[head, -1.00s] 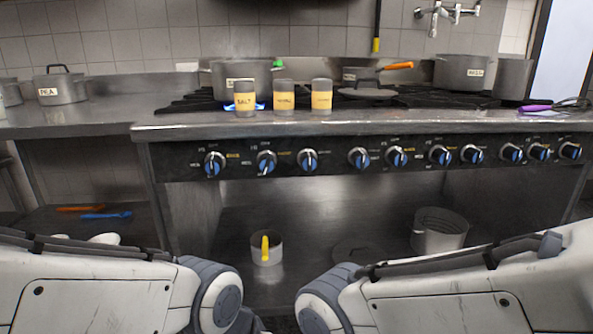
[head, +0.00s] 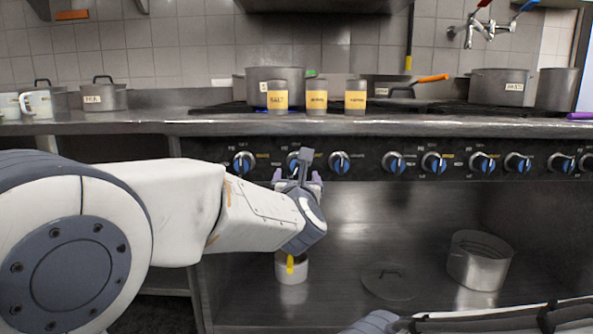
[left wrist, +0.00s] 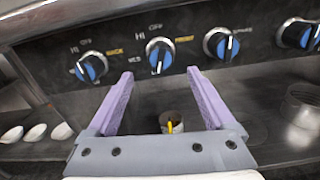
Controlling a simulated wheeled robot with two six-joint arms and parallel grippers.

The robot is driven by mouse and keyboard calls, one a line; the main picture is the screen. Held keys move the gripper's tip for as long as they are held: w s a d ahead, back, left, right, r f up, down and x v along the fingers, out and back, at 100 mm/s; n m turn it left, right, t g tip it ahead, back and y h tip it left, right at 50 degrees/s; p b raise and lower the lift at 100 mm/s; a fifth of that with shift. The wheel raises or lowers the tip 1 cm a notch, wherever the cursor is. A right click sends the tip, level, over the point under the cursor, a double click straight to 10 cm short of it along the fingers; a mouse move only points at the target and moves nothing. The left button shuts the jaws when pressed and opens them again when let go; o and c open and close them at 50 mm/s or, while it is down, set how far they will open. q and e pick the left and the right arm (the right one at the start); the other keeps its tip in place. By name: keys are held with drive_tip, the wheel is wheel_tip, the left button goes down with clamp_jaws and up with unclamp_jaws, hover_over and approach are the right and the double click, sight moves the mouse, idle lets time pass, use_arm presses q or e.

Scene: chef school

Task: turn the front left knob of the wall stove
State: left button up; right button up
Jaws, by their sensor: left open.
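The wall stove's front panel (head: 372,153) carries a row of blue-and-black knobs. My left gripper (head: 298,180) is open and empty, with the second knob from the left in line between its purple fingertips. Contact with the knob cannot be seen. The leftmost knob (left wrist: 91,67), labelled BACK, is left of the fingers. The third knob (left wrist: 221,43) is to their right. My right gripper is out of view.
Salt (head: 278,98) and two other labelled shakers stand on the stove's front edge. A large pot (head: 300,75) is behind them. Space before the panel's right half is clear.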

sight(297, 167)
use_arm(q)
drive_tip(key=w, duration=0.9)
drive_tip(key=shift+w+b, duration=0.2)
drive_tip(key=shift+b, duration=0.1)
drive_tip(key=c, duration=1.4)
